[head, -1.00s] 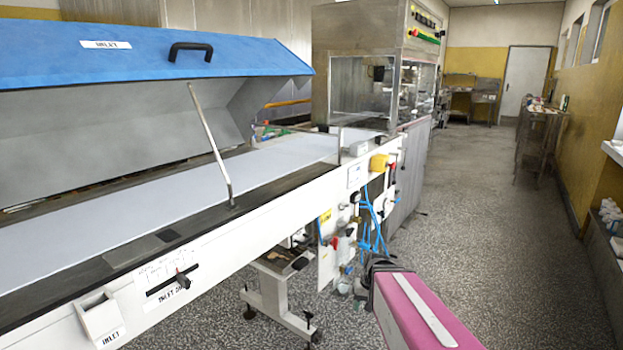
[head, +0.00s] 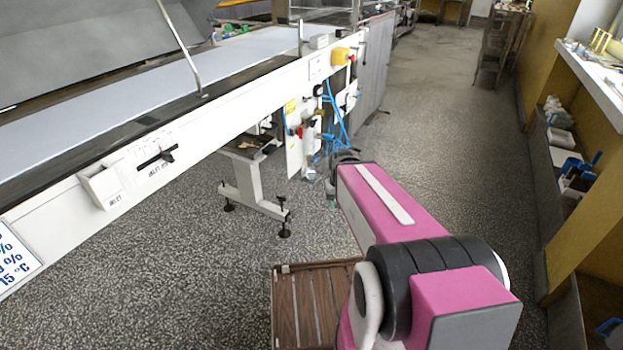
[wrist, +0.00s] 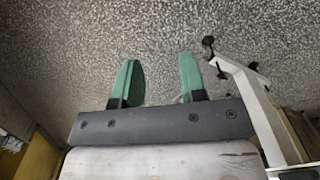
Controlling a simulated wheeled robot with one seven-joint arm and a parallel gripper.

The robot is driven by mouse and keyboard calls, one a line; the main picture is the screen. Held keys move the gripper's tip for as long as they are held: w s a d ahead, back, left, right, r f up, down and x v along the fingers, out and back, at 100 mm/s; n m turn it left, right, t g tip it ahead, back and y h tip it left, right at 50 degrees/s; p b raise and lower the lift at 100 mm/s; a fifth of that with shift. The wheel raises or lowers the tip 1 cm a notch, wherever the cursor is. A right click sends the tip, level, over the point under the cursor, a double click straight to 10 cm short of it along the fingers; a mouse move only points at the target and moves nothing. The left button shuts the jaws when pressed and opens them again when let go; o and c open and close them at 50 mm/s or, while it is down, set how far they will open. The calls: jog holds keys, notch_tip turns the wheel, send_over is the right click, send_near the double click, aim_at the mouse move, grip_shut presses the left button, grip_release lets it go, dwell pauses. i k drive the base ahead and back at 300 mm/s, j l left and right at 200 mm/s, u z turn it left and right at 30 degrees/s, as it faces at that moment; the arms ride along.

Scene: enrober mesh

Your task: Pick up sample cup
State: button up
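My gripper shows in the wrist view (wrist: 160,82) with two green fingers spread apart. Nothing is between them but speckled floor. In the head view my pink arm reaches forward, low beside the conveyor machine, and the gripper end is mostly hidden behind it. I cannot make out a sample cup in either view. Small items on the right-hand shelves are too small to tell apart.
The long white conveyor machine (head: 225,108) runs along the left, with a small white holder (head: 101,187) on its side. A wall shelf (head: 598,88) and a lower ledge (head: 563,150) with small items stand at right. The speckled floor (head: 440,140) between is clear.

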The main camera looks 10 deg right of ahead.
aim_at(310, 171)
jog(key=i+j, duration=0.15)
jog(key=i, duration=0.85)
